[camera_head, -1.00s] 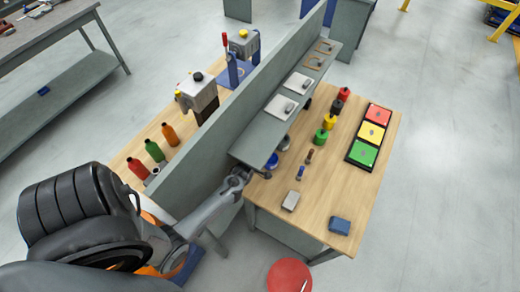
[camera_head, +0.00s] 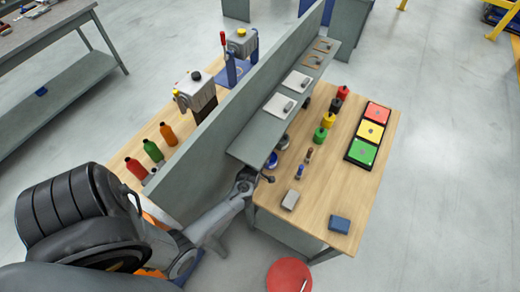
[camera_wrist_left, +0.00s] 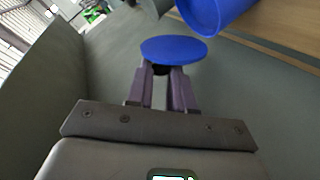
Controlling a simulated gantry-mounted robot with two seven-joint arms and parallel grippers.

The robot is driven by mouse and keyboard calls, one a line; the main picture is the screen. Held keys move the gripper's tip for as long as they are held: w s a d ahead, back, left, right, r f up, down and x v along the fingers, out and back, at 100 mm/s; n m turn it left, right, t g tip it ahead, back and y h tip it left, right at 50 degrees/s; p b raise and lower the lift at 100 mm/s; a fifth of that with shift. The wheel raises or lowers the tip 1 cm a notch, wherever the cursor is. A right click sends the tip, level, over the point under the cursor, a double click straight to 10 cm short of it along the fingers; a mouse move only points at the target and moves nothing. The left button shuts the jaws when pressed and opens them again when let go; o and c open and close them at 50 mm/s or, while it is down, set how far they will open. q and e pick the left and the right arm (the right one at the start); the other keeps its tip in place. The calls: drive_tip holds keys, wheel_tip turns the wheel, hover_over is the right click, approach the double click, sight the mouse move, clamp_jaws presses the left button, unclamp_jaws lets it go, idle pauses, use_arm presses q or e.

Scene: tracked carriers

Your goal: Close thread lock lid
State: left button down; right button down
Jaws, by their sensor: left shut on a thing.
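My left gripper (camera_wrist_left: 164,88) is shut on the dark knob (camera_wrist_left: 161,69) of a round blue lid (camera_wrist_left: 175,48); the lid sits just beyond the fingertips. A blue container (camera_wrist_left: 212,12) is at the upper right of the left wrist view, apart from the lid in the picture and cut off by the edge. In the head view my left gripper (camera_head: 266,179) is at the near end of the workbench, just below a blue container (camera_head: 272,161) under the shelf edge. The lid is hard to make out there. My right gripper is not in view.
A grey shelf (camera_head: 250,146) and upright panel (camera_head: 200,150) run along the left of my gripper.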

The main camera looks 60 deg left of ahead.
use_arm(q)
drive_tip(key=shift+w+d+f+m+y+b, duration=0.25)
drive_tip(key=shift+d+m+y+b, duration=0.2)
drive_tip(key=shift+m+b, duration=0.1)
drive_tip(key=shift+w+d+f+m+y+b, duration=0.2)
drive_tip(key=shift+d+f+m+y+b, duration=0.05)
drive_tip(key=shift+d+m+y+b, duration=0.25)
drive_tip(key=shift+w+d+m, duration=0.15)
drive_tip(key=shift+m, duration=0.3)
drive_tip(key=c, duration=1)
unclamp_jaws()
